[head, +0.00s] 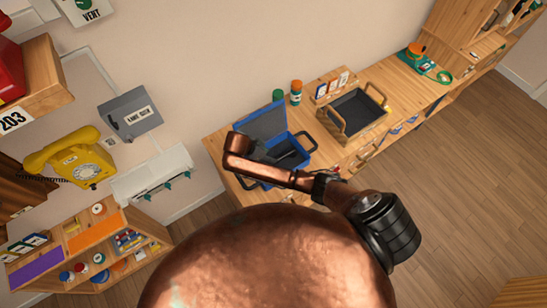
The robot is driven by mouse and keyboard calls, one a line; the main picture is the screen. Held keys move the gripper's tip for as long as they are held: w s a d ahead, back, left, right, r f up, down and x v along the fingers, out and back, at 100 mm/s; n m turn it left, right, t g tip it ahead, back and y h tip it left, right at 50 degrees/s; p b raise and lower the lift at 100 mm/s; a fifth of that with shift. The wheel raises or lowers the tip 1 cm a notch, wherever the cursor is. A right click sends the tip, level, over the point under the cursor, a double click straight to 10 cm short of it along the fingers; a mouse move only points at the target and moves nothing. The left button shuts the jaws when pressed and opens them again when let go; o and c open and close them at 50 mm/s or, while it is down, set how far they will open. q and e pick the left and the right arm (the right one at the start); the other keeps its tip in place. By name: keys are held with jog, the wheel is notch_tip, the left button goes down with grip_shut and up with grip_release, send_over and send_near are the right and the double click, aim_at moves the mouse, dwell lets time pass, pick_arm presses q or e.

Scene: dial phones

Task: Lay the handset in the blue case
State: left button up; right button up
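The blue case (297,157) stands open on the wooden bench, its lid (261,123) raised at the back and its dark handles at the sides. My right arm reaches across the front of the case from the lower right. My dark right gripper (283,156) appears over or inside the case, partly behind the arm. Its fingers blend with the dark interior, so I cannot tell whether it holds anything. A yellow dial phone (80,172) is at the left, with a yellow handset (58,147) across its top. My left gripper is not in view.
A wooden tray (381,127) with a dark lining sits right of the case. A green jar (278,96) and an orange-and-green jar (296,92) stand behind it. A grey box (130,114) is above the yellow phone. The right bench end holds a green-and-orange item (417,57).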

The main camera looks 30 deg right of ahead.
jog(key=shift+v, duration=1.9)
jog(key=shift+c, duration=0.3)
